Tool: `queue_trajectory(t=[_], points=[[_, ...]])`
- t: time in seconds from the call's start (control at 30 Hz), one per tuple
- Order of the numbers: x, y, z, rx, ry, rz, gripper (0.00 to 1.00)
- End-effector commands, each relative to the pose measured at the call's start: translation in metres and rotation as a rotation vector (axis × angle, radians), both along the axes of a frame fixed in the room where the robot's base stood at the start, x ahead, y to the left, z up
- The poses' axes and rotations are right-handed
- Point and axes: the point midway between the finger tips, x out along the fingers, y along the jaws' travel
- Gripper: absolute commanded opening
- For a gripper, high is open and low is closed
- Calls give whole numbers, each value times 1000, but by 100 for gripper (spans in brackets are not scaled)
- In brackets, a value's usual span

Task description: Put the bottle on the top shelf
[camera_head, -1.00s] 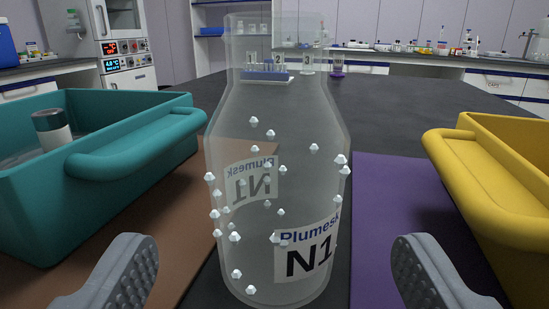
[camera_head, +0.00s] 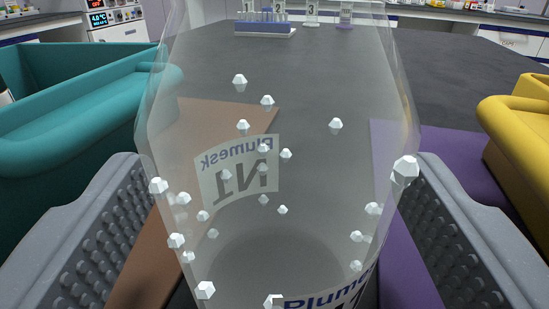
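The fingers are spread wide. The left one lies close to the glass and the right one is also close; I cannot tell whether they touch it. No top shelf can be made out in this view.
A teal bin (camera_head: 70,120) stands on the left and a yellow bin (camera_head: 520,140) on the right. A brown mat (camera_head: 215,122) and a purple mat (camera_head: 412,150) lie on the dark table (camera_head: 440,75). A numbered tube rack (camera_head: 265,30) stands farther back.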

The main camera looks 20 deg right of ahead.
Motion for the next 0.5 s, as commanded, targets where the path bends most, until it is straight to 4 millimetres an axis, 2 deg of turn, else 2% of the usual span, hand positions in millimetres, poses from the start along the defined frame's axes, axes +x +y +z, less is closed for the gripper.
queue_trajectory(t=[0.03,0.17,0.27,0.5], points=[[0,0,0,0,0,0,62],[0,0,0,0,0,0,26],[0,0,0,0,-1,0,19],[0,0,1,0,-1,0,20]])
